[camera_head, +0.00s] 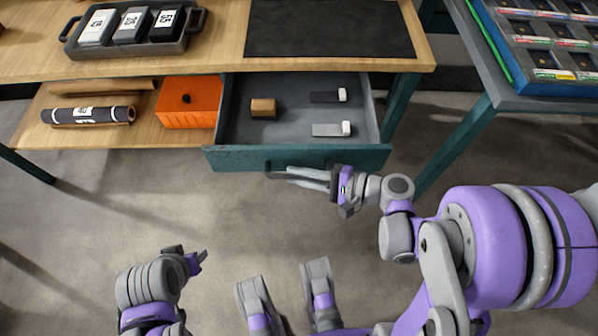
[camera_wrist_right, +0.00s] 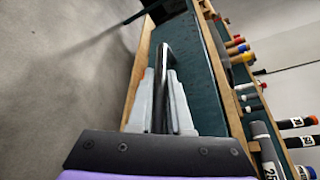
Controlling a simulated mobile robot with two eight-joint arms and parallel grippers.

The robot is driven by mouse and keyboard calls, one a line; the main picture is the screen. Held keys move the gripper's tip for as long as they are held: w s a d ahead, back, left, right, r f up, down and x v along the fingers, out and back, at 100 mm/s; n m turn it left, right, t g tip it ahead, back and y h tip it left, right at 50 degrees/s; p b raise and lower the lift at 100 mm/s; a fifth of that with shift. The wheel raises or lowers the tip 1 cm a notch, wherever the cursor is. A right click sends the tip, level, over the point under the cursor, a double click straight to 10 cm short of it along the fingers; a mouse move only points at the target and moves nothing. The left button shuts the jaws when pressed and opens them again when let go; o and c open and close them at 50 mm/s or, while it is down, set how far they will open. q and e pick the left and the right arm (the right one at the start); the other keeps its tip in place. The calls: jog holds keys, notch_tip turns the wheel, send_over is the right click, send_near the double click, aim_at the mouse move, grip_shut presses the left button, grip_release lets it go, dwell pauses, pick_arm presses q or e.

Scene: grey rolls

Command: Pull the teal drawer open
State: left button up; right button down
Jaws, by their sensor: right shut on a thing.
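The teal drawer (camera_head: 232,159) stands pulled out from under the wooden workbench, with its grey inside showing. My right gripper (camera_head: 300,177) is at the drawer's front, shut on its dark bar handle (camera_head: 268,168). In the right wrist view the handle (camera_wrist_right: 166,52) runs between the two grey fingers of my right gripper (camera_wrist_right: 162,95), against the teal front (camera_wrist_right: 203,90).
A tray (camera_head: 172,47) and a dark mat (camera_head: 325,28) are on the benchtop. Another table (camera_head: 480,75) stands at right. The floor in front is clear.

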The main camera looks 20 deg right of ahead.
jog(key=c, duration=0.8)
grip_release()
jog(key=shift+c, duration=0.2)
jog(key=shift+d, duration=0.1)
jog(key=p+v, duration=0.1)
jog(key=v, duration=0.9)
jog(key=shift+s+d+p, duration=0.25)
jog(key=shift+p, duration=0.05)
jog(key=shift+r, duration=0.15)
